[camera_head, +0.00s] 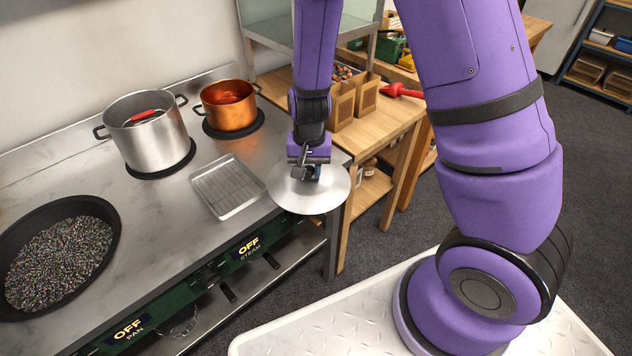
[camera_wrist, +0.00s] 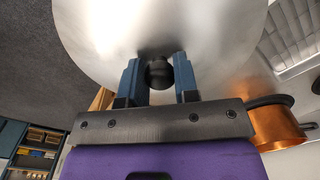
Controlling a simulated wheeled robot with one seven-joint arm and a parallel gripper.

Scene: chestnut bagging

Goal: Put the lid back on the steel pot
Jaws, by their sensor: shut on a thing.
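The steel lid (camera_head: 318,199) is a round silver disc at the right front corner of the stove top, partly past its front edge. My gripper (camera_head: 311,174) is above it. In the wrist view my gripper (camera_wrist: 160,76) is shut on the lid's dark round knob (camera_wrist: 159,74), and the lid (camera_wrist: 100,35) fills the upper part. The steel pot (camera_head: 148,137) stands open on a back-left burner of the stove, with a red-handled thing (camera_head: 144,115) showing at its top. The lid is well to the right of the pot, apart from it.
A copper pot (camera_head: 231,107) stands right of the steel pot. A wire-rack tray (camera_head: 228,187) lies between the steel pot and the lid. A black pan of dark grains (camera_head: 109,216) is at front left. A wooden table (camera_head: 386,118) with paper bags (camera_head: 342,106) stands at right.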

